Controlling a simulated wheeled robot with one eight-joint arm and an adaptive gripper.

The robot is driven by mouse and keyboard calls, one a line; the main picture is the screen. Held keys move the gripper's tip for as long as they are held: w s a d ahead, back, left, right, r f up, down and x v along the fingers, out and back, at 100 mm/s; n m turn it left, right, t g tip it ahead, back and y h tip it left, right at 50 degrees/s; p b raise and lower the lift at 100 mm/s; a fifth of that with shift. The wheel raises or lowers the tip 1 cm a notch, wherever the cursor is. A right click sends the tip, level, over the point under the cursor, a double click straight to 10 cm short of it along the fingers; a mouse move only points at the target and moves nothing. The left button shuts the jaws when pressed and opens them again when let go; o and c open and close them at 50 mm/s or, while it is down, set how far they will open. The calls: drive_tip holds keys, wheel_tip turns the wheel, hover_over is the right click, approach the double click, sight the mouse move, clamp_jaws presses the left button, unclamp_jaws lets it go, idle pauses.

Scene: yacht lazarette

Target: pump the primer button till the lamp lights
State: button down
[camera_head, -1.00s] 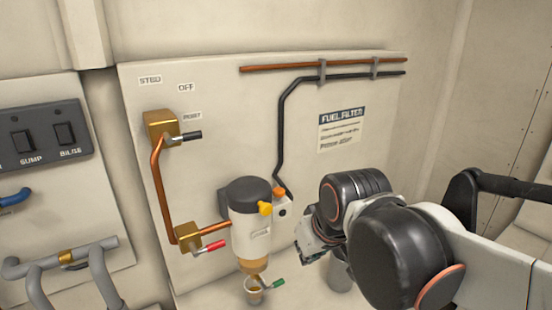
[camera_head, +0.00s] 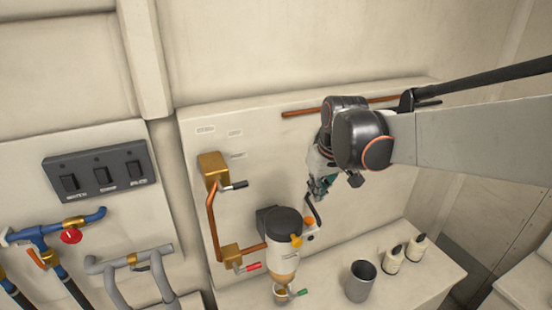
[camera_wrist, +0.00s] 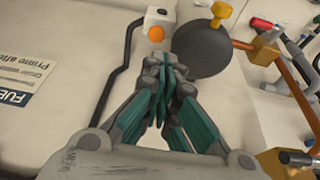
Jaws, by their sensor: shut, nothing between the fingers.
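An orange button (camera_head: 309,221) sits on a small pale block (camera_head: 310,235) beside the fuel filter (camera_head: 285,262), which has a dark cap and a yellow knob. In the wrist view the orange button (camera_wrist: 156,33) lies just beyond my fingertips, with the pale block (camera_wrist: 160,17) behind it. My gripper (camera_head: 318,195) is shut and empty, above the button in the head view. In the wrist view my gripper (camera_wrist: 163,62) appears apart from the button, though depth is hard to judge. A small dark spot shows on the pale block; I cannot tell whether it is the lamp, or lit.
Brass valves with a black handle (camera_head: 235,185) and a red handle (camera_head: 248,267) stand left of the filter. A small cup (camera_head: 283,294) is under it. A grey cup (camera_head: 360,282) and two pale bottles (camera_head: 392,260) stand on the ledge at right. A black pipe (camera_wrist: 122,72) runs beside my gripper.

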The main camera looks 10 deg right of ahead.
drive_tip(key=shift+w+r+p, duration=1.05)
drive_tip(key=shift+w+p, duration=0.15)
drive_tip(key=shift+w, duration=0.1)
drive_tip(key=shift+f, duration=0.1)
drive_tip(key=p, duration=0.1)
hover_over(307, 218)
wheel_tip(307, 218, down, 12)
drive_tip(key=shift+a+f, duration=0.1)
drive_tip(key=shift+s+f, duration=0.1)
drive_tip(key=shift+f, duration=0.55)
